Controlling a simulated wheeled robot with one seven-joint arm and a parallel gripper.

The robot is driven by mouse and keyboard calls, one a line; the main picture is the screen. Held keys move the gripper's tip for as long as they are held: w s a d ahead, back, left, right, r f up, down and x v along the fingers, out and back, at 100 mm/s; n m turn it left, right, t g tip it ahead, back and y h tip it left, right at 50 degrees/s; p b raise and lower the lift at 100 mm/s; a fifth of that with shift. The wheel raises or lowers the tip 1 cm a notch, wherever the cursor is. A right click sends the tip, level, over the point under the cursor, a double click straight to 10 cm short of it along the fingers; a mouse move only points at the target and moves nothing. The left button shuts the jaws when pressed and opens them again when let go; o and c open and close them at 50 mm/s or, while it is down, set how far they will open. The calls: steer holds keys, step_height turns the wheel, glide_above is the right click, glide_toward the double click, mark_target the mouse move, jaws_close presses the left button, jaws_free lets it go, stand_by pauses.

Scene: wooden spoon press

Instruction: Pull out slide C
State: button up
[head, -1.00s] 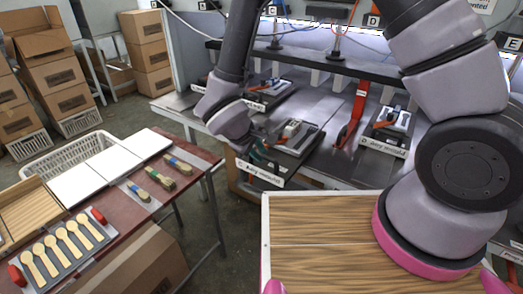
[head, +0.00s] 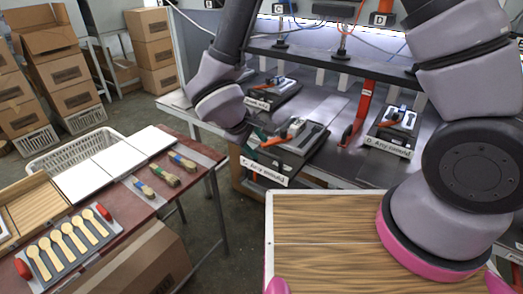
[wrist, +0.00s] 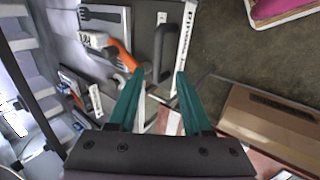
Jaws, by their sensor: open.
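Slide C (head: 265,171) carries a white front label reading "C Any mould". It lies on the grey press bench, with its label at or past the front edge. On it are an orange-handled clamp and a dark mould plate. My gripper (head: 253,139) is at the slide's left front, partly hidden by my arm. In the wrist view my open teal fingers (wrist: 156,76) point at the slide's front. The dark bar handle (wrist: 164,48) lies just beyond the fingertips, beside the label (wrist: 184,45). Nothing shows held between the fingers.
Slide D (head: 388,146) and another slide (head: 262,101) sit farther in on the bench. A red lever (head: 355,120) stands between C and D. A side table at left holds a spoon tray (head: 68,262), brushes and white boards. A cardboard box (wrist: 265,122) is below.

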steer(key=v, duration=0.6)
steer(key=w+d+r+m+g, duration=0.1)
steer(key=w+d+r+m, duration=0.25)
steer(key=d+r, duration=0.4)
steer(key=w+d+r+m+g, duration=0.2)
steer(key=d+r+m, duration=0.2)
steer(key=d+r, duration=0.4)
steer(key=s+d+r+m+t+y, duration=0.2)
steer(key=d+r+m+y, duration=0.1)
steer(key=d+r, duration=0.3)
steer(key=s+d+r+m+t+y, duration=0.2)
steer(key=d+r+m, duration=0.3)
steer(key=d+r, duration=0.1)
steer(key=shift+s+d+r+t+y, duration=0.3)
steer(key=shift+s+d+y, duration=0.1)
steer(key=shift+d, duration=0.45)
